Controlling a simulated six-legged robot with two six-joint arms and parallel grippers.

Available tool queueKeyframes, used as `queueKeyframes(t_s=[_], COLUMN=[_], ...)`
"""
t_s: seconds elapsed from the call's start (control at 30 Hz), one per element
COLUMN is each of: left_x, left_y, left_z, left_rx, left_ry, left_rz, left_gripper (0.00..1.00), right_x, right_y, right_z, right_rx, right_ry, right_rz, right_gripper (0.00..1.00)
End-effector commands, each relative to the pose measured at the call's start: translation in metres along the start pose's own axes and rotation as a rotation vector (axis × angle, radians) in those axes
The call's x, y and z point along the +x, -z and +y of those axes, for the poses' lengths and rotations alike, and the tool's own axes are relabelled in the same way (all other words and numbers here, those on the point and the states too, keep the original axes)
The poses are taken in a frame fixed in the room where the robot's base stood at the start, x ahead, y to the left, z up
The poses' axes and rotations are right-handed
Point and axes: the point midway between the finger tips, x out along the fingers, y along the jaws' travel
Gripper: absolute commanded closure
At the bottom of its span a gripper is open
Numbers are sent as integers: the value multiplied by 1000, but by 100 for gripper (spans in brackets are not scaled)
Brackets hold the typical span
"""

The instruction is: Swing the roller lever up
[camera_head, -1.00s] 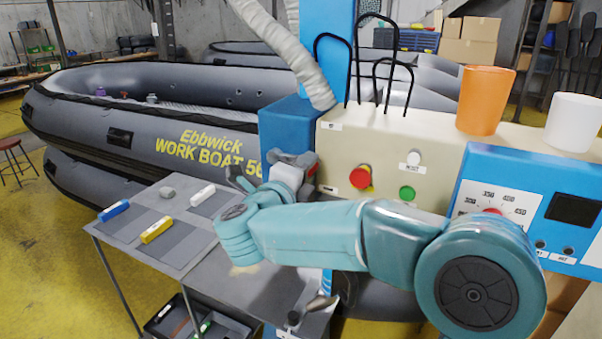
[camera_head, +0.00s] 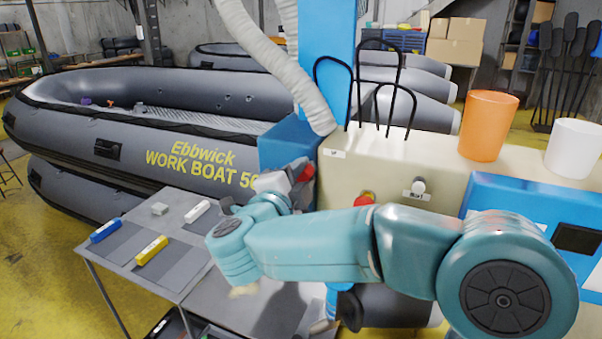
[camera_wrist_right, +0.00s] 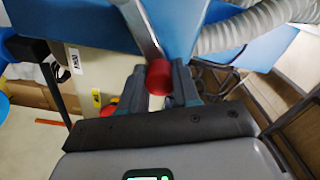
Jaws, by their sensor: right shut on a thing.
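The roller lever shows in the right wrist view as a metal bar (camera_wrist_right: 138,28) with a red knob (camera_wrist_right: 158,77) at its end. My right gripper (camera_wrist_right: 158,86) is shut on the red knob, with one dark finger on each side. In the head view my right gripper (camera_head: 299,174) is at the left end of the cream machine (camera_head: 400,155), beside its blue column (camera_head: 328,60). The red knob shows there at the fingertips. My arm hides most of the lever in this view. My left gripper is not in view.
The machine front has a red button (camera_head: 364,199) and a white knob (camera_head: 418,187), close behind my right arm. An orange cup (camera_head: 487,125) and a white cup (camera_head: 574,148) stand on top. A grey table (camera_head: 190,240) holds several small blocks. Grey boats (camera_head: 120,130) lie behind.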

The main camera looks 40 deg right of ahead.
Motion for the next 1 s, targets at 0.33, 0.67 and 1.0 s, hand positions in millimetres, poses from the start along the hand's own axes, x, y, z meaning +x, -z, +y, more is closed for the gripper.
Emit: queueKeyframes(t_s=[0.33,0.67,1.0], left_x=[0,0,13], left_y=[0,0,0], left_z=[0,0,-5], left_rx=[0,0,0], left_ry=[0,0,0], left_rz=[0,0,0], left_gripper=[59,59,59], right_x=[0,2,-34], right_y=[-2,-3,-6], right_z=[-1,-2,1], right_rx=[-8,-6,-3], right_ry=[2,1,5], right_rz=[-4,-2,-8], right_gripper=[100,43,43])
